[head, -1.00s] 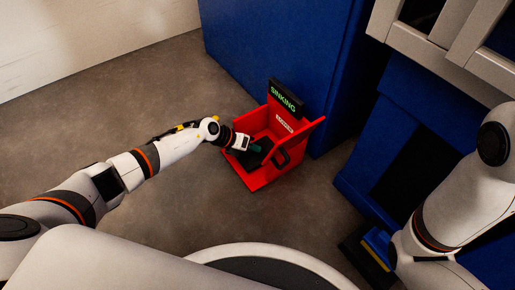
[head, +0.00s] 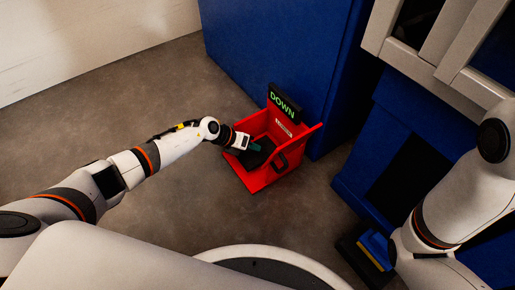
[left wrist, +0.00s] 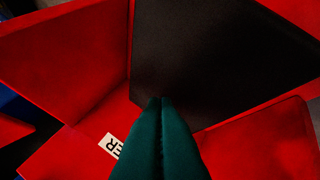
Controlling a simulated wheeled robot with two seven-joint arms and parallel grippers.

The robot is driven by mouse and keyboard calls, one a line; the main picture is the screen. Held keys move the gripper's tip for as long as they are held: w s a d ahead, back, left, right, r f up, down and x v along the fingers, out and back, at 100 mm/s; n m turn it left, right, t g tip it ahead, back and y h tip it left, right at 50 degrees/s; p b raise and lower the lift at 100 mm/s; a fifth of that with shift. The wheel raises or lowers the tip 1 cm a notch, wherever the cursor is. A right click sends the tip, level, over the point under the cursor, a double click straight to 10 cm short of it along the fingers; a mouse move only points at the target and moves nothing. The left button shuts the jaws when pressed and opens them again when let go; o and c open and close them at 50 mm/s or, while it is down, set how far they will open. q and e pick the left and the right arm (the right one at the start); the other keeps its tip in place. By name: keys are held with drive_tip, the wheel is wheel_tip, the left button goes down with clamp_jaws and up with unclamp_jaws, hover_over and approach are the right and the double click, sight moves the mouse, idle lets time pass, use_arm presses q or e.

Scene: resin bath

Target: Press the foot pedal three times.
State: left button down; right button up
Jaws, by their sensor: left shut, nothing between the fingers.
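The foot pedal is a black plate (head: 259,151) inside a red open-topped housing (head: 265,181) on the floor. In the left wrist view the black pedal (left wrist: 220,60) fills the upper middle, between red walls. A small display (head: 284,103) on the housing's back reads "DOWN" in green. My left gripper (head: 255,147) reaches into the housing from the left, over the pedal. Its green fingers (left wrist: 161,104) are shut together with nothing between them. Their tips overlap the pedal's edge in the wrist view; I cannot tell for sure whether they touch it. My right gripper is not in view.
A tall blue cabinet (head: 265,50) stands right behind the housing. Blue and grey machine parts (head: 425,120) fill the right side. A blue object with a yellow edge (head: 376,248) sits low at the right. The grey floor (head: 110,120) left of the housing is clear.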

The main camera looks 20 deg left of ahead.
sight(253, 152)
use_arm(q)
drive_tip(key=shift+r, duration=0.3)
wheel_tip(253, 152, up, 5)
drive_tip(key=p, duration=0.5)
idle(0.8)
drive_tip(key=shift+f, duration=0.1)
